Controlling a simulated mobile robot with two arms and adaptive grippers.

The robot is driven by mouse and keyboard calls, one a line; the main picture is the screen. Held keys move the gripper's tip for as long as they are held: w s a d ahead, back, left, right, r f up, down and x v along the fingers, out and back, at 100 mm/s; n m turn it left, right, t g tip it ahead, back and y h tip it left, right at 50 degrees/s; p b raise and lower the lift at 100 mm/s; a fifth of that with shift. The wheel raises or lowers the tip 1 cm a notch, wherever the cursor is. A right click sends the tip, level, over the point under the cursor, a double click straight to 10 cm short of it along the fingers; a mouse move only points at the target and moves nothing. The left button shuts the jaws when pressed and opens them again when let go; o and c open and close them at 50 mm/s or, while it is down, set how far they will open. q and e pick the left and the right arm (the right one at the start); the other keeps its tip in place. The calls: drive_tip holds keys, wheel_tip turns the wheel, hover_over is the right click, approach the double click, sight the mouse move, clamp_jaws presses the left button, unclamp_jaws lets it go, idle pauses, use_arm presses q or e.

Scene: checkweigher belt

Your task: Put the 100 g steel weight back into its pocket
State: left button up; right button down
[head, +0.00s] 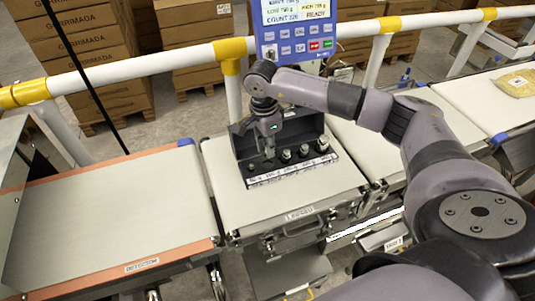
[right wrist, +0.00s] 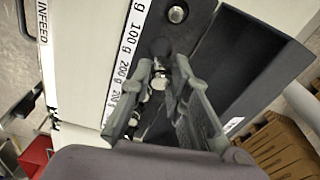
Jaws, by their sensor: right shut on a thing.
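The black weight block (head: 330,158) stands on the middle belt, with a white label strip along its front. My right gripper (head: 268,154) points down over the left part of the block. In the right wrist view my gripper (right wrist: 164,80) is shut on a small shiny steel weight (right wrist: 159,77), taken to be the 100 g one. A dark round pocket (right wrist: 159,47) lies beside the "100 g" label, just past the fingertips. The held weight's lower end is partly hidden, so I cannot tell if it touches the block. My left gripper is not in view.
Several steel weights, one of them at the block's middle (head: 286,156), stand to the right of my gripper. Another weight (right wrist: 176,14) sits past the pocket. A raised dark wall (head: 243,140) stands behind. The left belt (head: 110,215) is clear.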

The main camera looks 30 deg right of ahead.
sight(268, 166)
wheel_tip(268, 166, down, 4)
drive_tip(key=shift+s+p, duration=0.15)
drive_tip(key=shift+p, duration=0.35)
drive_tip(key=shift+f, duration=0.3)
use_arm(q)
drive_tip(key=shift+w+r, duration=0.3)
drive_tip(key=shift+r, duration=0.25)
use_arm(e)
drive_tip(key=shift+f, duration=0.2)
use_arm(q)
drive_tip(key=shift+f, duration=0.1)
use_arm(e)
drive_tip(key=c, duration=1.5)
unclamp_jaws()
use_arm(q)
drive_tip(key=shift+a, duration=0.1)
use_arm(e)
drive_tip(key=shift+r, duration=0.1)
